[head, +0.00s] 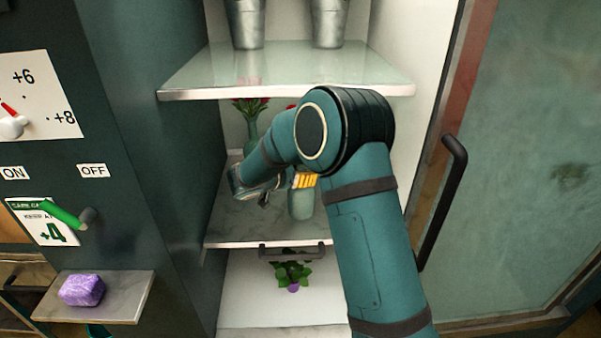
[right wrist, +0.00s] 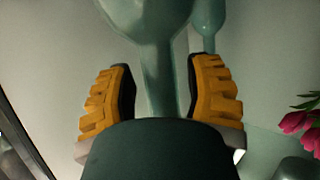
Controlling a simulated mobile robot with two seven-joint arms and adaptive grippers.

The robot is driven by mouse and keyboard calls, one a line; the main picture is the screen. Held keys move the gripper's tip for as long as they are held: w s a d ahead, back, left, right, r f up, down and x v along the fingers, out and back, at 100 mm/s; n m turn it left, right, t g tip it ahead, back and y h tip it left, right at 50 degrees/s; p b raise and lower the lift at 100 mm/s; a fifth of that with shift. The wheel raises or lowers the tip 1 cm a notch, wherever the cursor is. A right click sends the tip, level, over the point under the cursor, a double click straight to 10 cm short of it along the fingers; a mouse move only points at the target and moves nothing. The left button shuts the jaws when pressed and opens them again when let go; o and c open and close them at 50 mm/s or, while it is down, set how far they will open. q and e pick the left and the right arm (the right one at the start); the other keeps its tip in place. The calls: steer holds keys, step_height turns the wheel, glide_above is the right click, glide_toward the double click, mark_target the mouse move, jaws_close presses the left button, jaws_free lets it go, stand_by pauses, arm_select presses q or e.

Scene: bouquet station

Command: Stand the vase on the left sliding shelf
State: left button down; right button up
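A pale teal vase (head: 302,203) stands on the marble middle shelf (head: 235,222) of the cabinet, its upper part hidden by my right arm. My right gripper (head: 303,181) shows only in part, with orange finger pads by the vase. In the right wrist view, the pads of my right gripper (right wrist: 160,90) are apart. The narrow part of a teal vase (right wrist: 165,75) shows between them, with a gap at the left pad. I cannot tell whether the right pad touches it. My left gripper is not in view. I cannot tell which shelf is the left sliding one.
Another teal vase (head: 252,128) with red flowers stands behind my arm. Pink tulips (right wrist: 300,125) show at the right wrist view's edge. A glass shelf (head: 285,75) with metal buckets (head: 246,25) is above. A dark handle (head: 295,251) fronts the middle shelf. A purple block (head: 82,290) sits on a left ledge (head: 125,300).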

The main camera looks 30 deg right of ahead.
steer(key=shift+a+r, duration=0.1)
steer(key=shift+r, duration=0.05)
steer(key=v, duration=1.1)
steer(key=shift+a+p, duration=0.4)
steer(key=shift+p, duration=0.05)
steer(key=shift+s, duration=0.2)
